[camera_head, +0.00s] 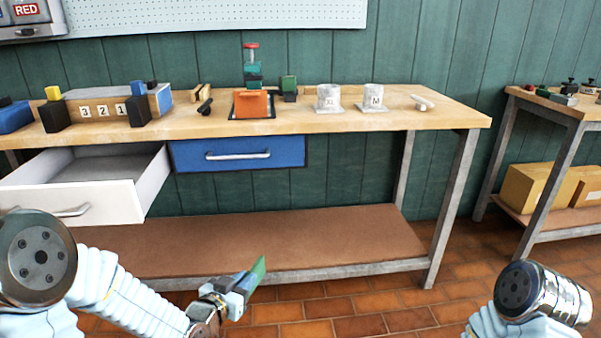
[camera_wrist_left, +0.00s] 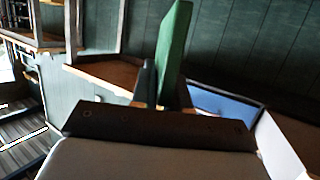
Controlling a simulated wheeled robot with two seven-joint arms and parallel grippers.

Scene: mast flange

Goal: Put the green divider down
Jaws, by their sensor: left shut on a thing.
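The green divider (camera_head: 257,273) is a thin flat green plate, held tilted in my left gripper (camera_head: 244,284). In the head view the gripper is low in front of the workbench, near the front edge of its lower shelf. In the left wrist view the divider (camera_wrist_left: 174,45) sticks up from between the fingers (camera_wrist_left: 160,88), which are shut on it. Its lower end is hidden by the gripper. My right arm shows at the lower right of the head view, but its gripper is out of the frame.
A white drawer (camera_head: 105,203) stands open at the left, looking empty. A blue drawer (camera_head: 237,154) beside it is closed. The brown lower shelf (camera_head: 330,240) is bare.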

